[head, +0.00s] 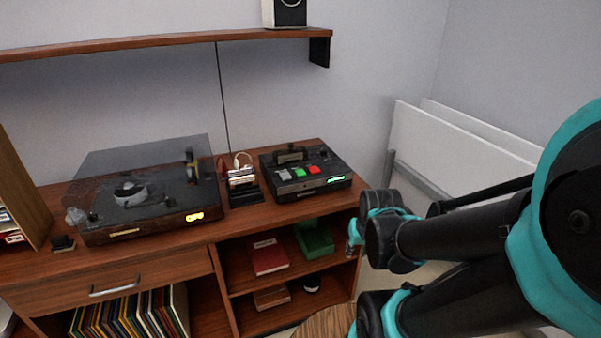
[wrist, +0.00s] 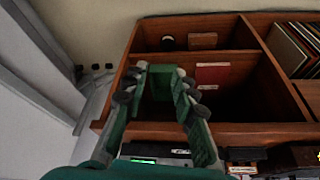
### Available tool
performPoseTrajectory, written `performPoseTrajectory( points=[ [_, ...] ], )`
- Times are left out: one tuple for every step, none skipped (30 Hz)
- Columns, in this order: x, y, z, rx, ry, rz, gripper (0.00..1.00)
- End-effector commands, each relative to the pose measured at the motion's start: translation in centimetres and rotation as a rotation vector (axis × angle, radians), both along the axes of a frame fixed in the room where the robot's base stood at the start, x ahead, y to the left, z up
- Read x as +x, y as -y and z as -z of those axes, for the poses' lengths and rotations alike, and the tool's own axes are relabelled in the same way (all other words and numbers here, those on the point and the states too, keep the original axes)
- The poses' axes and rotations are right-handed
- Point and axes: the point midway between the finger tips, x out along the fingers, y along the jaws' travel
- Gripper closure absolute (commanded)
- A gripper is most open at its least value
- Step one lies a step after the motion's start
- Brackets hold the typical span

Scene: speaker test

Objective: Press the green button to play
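The black tape player (head: 307,183) stands on the right end of the wooden cabinet top in the head view. Its green button (head: 299,172) sits between a white button (head: 284,175) and a red button (head: 314,169). A green display glows on its front, and part of the player (wrist: 150,158) shows at the bottom of the wrist view. My gripper (wrist: 162,76) is open and empty, with its two fingers spread. In the head view my arm's end is right of and below the player, apart from it; the fingers are hard to make out there.
A turntable (head: 130,205) with a raised clear lid stands left of the player, with a small dark stand (head: 242,187) between them. Open shelves below hold a red book (head: 268,256) and a green box (head: 314,239). White panels (head: 455,150) lean at the right wall.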

Motion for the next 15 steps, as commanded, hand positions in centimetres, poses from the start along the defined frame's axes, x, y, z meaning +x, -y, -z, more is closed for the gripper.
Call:
performPoseTrajectory(
  points=[
    [0.00, 0.00, 0.00, 0.000, 0.000, 0.000, 0.83],
    [0.00, 0.00, 0.00, 0.000, 0.000, 0.000, 0.87],
    [0.00, 0.00, 0.00, 0.000, 0.000, 0.000, 0.92],
    [0.00, 0.00, 0.00, 0.000, 0.000, 0.000, 0.95],
    [0.00, 0.00, 0.00, 0.000, 0.000, 0.000, 0.99],
    [0.00, 0.00, 0.00, 0.000, 0.000, 0.000, 1.00],
    [0.00, 0.00, 0.00, 0.000, 0.000, 0.000, 1.00],
    [0.00, 0.00, 0.00, 0.000, 0.000, 0.000, 1.00],
    [0.00, 0.00, 0.00, 0.000, 0.000, 0.000, 1.00],
    [0.00, 0.00, 0.00, 0.000, 0.000, 0.000, 1.00],
    [0.00, 0.00, 0.00, 0.000, 0.000, 0.000, 1.00],
    [0.00, 0.00, 0.00, 0.000, 0.000, 0.000, 1.00],
    [0.00, 0.00, 0.00, 0.000, 0.000, 0.000, 1.00],
    [0.00, 0.00, 0.00, 0.000, 0.000, 0.000, 1.00],
    [0.00, 0.00, 0.00, 0.000, 0.000, 0.000, 1.00]
  ],
)
